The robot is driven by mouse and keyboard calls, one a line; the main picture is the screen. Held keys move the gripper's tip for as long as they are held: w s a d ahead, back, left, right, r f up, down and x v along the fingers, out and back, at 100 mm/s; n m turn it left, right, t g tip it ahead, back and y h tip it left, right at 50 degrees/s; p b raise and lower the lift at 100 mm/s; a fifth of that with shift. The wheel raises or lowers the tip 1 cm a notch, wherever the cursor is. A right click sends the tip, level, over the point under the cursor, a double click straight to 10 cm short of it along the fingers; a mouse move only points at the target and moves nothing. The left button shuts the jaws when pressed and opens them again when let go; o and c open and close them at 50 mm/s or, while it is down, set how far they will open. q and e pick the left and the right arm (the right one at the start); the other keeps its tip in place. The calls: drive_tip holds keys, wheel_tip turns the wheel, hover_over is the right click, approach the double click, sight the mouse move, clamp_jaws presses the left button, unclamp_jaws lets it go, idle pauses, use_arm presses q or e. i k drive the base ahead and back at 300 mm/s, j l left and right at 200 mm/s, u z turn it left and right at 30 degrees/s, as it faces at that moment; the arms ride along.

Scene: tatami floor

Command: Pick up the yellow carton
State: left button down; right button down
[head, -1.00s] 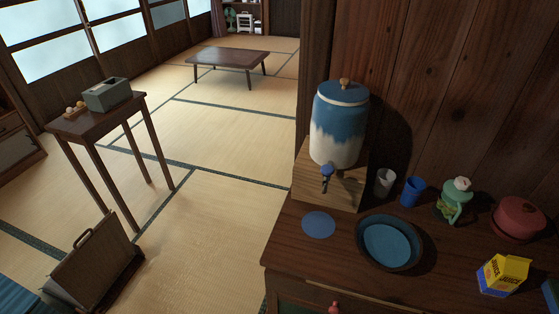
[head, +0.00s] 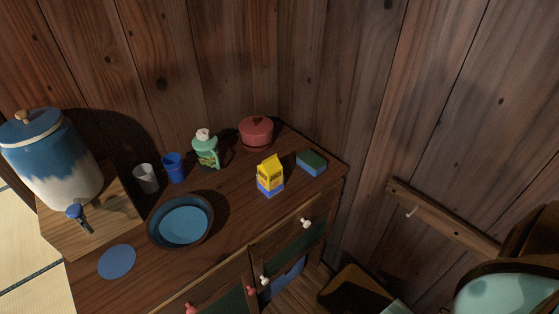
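The yellow carton (head: 270,171), with a blue lower part and a gabled top, stands upright on the dark wooden cabinet (head: 225,236). It is near the cabinet's right end, close to the front edge. Nothing touches it that I can see. Neither of my grippers shows in the head view.
A green and blue sponge (head: 311,162) lies right of the carton. A red lidded pot (head: 256,131), green bottle (head: 206,150), blue cup (head: 173,168), grey cup (head: 146,179), dark basin (head: 184,222), blue disc (head: 117,262) and water dispenser (head: 51,165) share the top. Walls stand behind and right.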

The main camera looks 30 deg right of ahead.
sight(270, 176)
drive_tip(key=z, duration=0.9)
